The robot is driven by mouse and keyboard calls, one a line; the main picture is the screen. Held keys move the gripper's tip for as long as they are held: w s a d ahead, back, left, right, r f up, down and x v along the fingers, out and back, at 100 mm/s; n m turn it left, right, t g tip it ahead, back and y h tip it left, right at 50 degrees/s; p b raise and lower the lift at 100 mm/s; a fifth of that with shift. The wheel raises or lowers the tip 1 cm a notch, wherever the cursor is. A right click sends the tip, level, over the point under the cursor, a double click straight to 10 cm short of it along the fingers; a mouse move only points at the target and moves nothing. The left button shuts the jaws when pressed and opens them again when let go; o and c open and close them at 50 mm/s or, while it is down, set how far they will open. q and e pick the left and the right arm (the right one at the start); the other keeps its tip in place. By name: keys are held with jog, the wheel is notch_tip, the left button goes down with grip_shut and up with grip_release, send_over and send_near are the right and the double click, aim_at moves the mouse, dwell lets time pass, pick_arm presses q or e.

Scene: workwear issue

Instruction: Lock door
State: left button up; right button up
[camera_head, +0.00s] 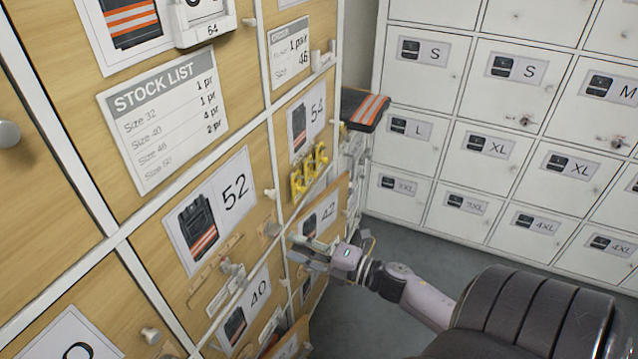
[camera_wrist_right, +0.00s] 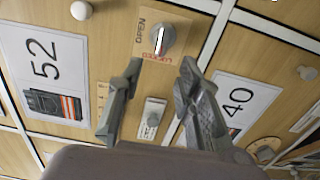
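The door marked 52 (camera_head: 178,205) is wooden and looks flush in its frame; it also shows in the right wrist view (camera_wrist_right: 15,60). A grey turn knob (camera_wrist_right: 163,38) with a pale line sits on a small plate lettered OPEN in dark and a red word that is partly hidden. In the head view this plate (camera_head: 268,231) is small, right of the 52 card. My right gripper (camera_head: 298,247) is beside this door; in its wrist view the gripper (camera_wrist_right: 161,70) is open, fingertips on either side just short of the knob, with nothing between them. Contact cannot be told. My left gripper is out of view.
A slide-like fitting (camera_wrist_right: 151,118) is on the same door near the fingers. A white peg knob (camera_head: 270,192) is above the plate. The door marked 42 (camera_head: 318,218) appears ajar beyond my gripper. White lockers (camera_head: 490,120) stand at the back; grey floor (camera_head: 400,240) is clear.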

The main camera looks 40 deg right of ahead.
jog(key=v, duration=0.6)
dwell(0.4)
jog(key=s+f+m+g+h+p, duration=0.1)
jog(key=s+f+m+g+h, duration=0.3)
jog(key=f, duration=0.6)
jog(key=s+d+f+m+h, duration=0.15)
jog(key=f+m, duration=0.35)
jog(key=f, duration=0.5)
jog(key=s+f+m+g+h+p, duration=0.15)
jog(key=s+f+m, duration=0.3)
jog(key=f, duration=0.55)
jog(key=s+a+f+m+g, duration=0.3)
jog(key=s+a+f+g, duration=0.2)
jog(key=s+f, duration=0.3)
jog(key=s+a+f+m+g, duration=0.3)
jog(key=s+a+f+g, duration=0.2)
jog(key=s, duration=1)
jog(key=a+f, duration=0.3)
jog(key=shift+f+m+p, duration=0.2)
jog(key=shift+m+p, duration=0.15)
jog(key=shift+p, duration=0.05)
